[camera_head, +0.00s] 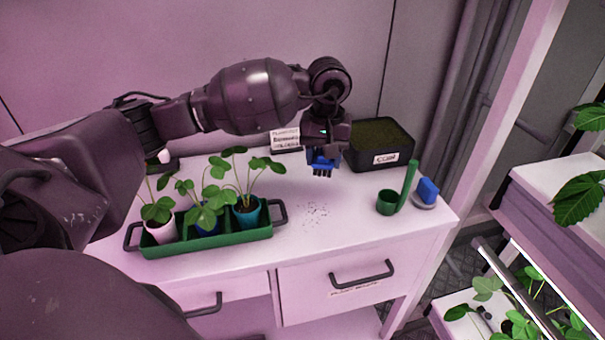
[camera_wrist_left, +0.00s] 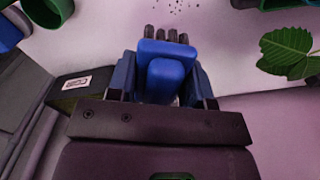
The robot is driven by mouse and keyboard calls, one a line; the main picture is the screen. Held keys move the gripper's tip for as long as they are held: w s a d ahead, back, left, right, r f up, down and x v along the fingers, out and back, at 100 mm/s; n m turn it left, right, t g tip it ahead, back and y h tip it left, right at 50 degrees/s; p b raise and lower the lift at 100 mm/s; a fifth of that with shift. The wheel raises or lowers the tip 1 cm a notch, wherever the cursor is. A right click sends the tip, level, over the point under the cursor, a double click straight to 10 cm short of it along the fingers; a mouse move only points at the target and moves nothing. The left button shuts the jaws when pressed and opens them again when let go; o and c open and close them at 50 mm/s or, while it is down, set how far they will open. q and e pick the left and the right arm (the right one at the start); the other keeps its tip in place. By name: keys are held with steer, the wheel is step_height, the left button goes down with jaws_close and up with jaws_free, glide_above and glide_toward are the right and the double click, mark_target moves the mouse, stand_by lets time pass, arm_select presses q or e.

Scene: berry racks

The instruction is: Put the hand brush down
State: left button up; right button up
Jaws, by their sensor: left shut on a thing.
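The hand brush is blue with dark bristles; in the head view the brush (camera_head: 323,163) hangs under my left gripper (camera_head: 325,150), bristles down. The left wrist view shows the blue brush (camera_wrist_left: 165,72) between the two fingers of the left gripper (camera_wrist_left: 165,90), which is shut on it. The brush is held above the white bench top (camera_head: 345,205), behind a patch of dark crumbs (camera_head: 314,213). My right gripper is in neither view.
A black coir box (camera_head: 372,162) stands right of the brush. A green tray (camera_head: 205,243) of potted plants is at the left. Bench around the crumbs is clear.

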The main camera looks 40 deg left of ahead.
mark_target(303, 177)
arm_select(q)
steer(key=w+a+r+n+p, duration=0.1)
steer(key=w+a+r+n, duration=0.4)
steer(key=a+r, duration=0.4)
steer(key=f, duration=1.9)
steer(key=shift+s+d+f, duration=0.1)
steer(key=shift+s+f, duration=0.1)
steer(key=shift+f, duration=0.1)
steer(key=o, duration=0.8)
steer(key=shift+o, duration=0.2)
step_height(303, 177, up, 12)
steer(key=shift+r, duration=0.15)
